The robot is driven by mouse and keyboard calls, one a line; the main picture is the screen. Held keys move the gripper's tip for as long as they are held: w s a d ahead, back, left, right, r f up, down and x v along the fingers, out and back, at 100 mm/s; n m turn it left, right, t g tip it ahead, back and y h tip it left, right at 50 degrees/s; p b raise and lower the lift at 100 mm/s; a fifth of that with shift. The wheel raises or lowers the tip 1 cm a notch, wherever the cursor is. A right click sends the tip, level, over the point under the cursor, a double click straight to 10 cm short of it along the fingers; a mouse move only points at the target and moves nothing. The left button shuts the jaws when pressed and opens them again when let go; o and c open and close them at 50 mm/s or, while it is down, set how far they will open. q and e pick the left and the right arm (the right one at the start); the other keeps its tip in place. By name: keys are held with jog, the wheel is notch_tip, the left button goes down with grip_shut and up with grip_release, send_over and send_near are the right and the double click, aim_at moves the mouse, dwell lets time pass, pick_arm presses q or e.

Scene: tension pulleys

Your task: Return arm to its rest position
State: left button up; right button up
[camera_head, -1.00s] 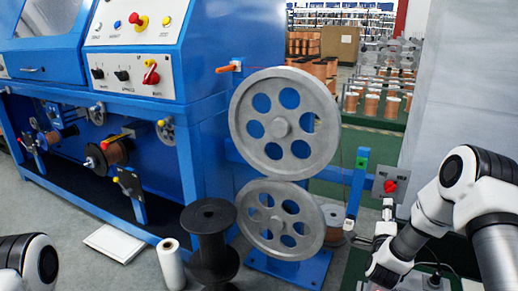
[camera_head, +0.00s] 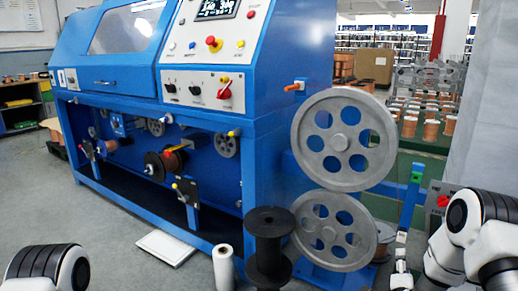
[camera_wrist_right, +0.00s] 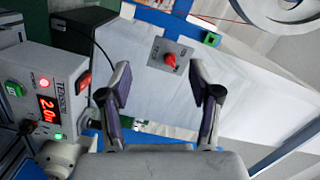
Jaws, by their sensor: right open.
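My right arm (camera_head: 470,235) comes in at the right edge of the head view, bent and low. My right gripper (camera_head: 401,252) shows small beside it, below the blue upright post. In the right wrist view my right gripper (camera_wrist_right: 161,88) has its two fingers spread apart with nothing between them. Beyond the fingers is a grey switch box (camera_wrist_right: 158,48) with a red knob; the box also shows in the head view (camera_head: 436,193). Part of my left arm (camera_head: 45,268) shows at the lower left; its gripper is out of view.
Two grey pulleys (camera_head: 343,108) stand one above the other beside the blue machine (camera_head: 262,95). A black spool (camera_head: 268,245) and a white roll (camera_head: 223,267) stand on the floor. In the wrist view a power supply (camera_wrist_right: 50,95) with a red display is close left.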

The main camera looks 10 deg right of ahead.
jog(key=s+a+f+n+g+y, duration=0.65)
jog(key=s+a+f+n, duration=0.25)
jog(key=s+a+f, duration=0.65)
jog(key=s+a+f+n+g+y, duration=0.1)
jog(key=s+a+f+n+g, duration=0.15)
jog(key=s, duration=0.45)
jog(key=s+a+f+n+g+y, duration=0.1)
jog(key=s+a+f+n+g, duration=0.1)
jog(key=s+n+g, duration=0.3)
jog(key=s+a+f+n+g+y, duration=0.1)
jog(key=s+a+f+n, duration=0.15)
jog(key=s, duration=0.55)
notch_tip(320, 180, up, 33)
jog(key=n+p, duration=0.1)
jog(key=p, duration=3.1)
jog(key=shift+a, duration=0.15)
jog(key=shift+f, duration=0.1)
